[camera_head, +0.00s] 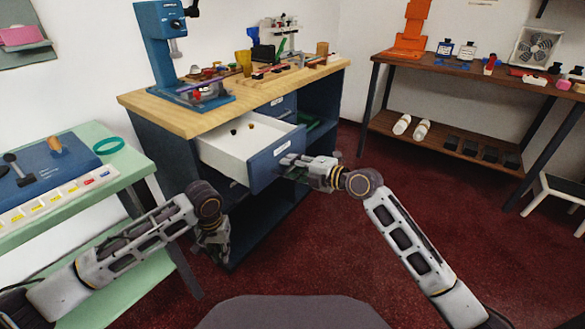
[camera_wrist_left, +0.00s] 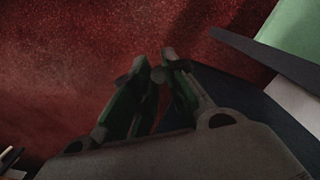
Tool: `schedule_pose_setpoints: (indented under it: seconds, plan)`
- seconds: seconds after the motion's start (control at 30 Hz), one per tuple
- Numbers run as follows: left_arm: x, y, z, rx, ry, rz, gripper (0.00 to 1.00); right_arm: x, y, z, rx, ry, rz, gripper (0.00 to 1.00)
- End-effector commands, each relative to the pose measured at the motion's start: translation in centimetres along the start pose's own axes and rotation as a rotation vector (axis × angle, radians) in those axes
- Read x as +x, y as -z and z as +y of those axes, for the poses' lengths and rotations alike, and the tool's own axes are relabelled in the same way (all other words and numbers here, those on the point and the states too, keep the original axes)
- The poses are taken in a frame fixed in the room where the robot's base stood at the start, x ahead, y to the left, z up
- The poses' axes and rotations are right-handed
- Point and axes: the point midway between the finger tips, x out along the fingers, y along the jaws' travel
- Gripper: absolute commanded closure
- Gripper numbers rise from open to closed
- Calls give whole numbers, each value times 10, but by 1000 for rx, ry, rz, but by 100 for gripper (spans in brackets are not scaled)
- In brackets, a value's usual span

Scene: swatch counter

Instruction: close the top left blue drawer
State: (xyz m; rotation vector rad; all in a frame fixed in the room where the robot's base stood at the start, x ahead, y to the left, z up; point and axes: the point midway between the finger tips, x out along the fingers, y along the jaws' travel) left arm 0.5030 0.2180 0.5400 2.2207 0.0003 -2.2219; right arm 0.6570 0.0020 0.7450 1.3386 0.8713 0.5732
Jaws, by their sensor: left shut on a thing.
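The top left blue drawer (camera_head: 262,171) stands pulled out of the cabinet under the wooden counter. Its white inside holds two small dark items. My right gripper (camera_head: 288,166) is at the drawer's labelled front, near its right side; whether its fingers are open or shut is too small to tell. My left gripper (camera_head: 217,250) hangs low, left of the drawer and in front of the cabinet's left side. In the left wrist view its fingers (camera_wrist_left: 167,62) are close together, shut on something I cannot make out.
The wooden counter (camera_head: 140,101) carries a blue press (camera_head: 161,45), cups and tools. A green table (camera_head: 135,165) stands close on the left. A brown workbench (camera_head: 500,80) stands at the back right. Red floor (camera_head: 345,235) is open in front.

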Motion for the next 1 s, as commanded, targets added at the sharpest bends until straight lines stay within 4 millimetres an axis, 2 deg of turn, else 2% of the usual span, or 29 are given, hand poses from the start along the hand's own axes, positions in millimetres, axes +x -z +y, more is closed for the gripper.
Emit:
schedule_pose_setpoints:
  seconds: [0.27, 0.5, 1.0]
  plan:
    - [0, 0, 0, 0, 0, 0, 92, 0, 0, 0, 0, 0, 0, 69]
    - [0, 0, 0, 0, 0, 0, 92, 0, 0, 0, 0, 0, 0, 100]
    - [-1, 0, 0, 0, 0, 0, 92, 3, 2, 1, 1, 0, 0, 100]
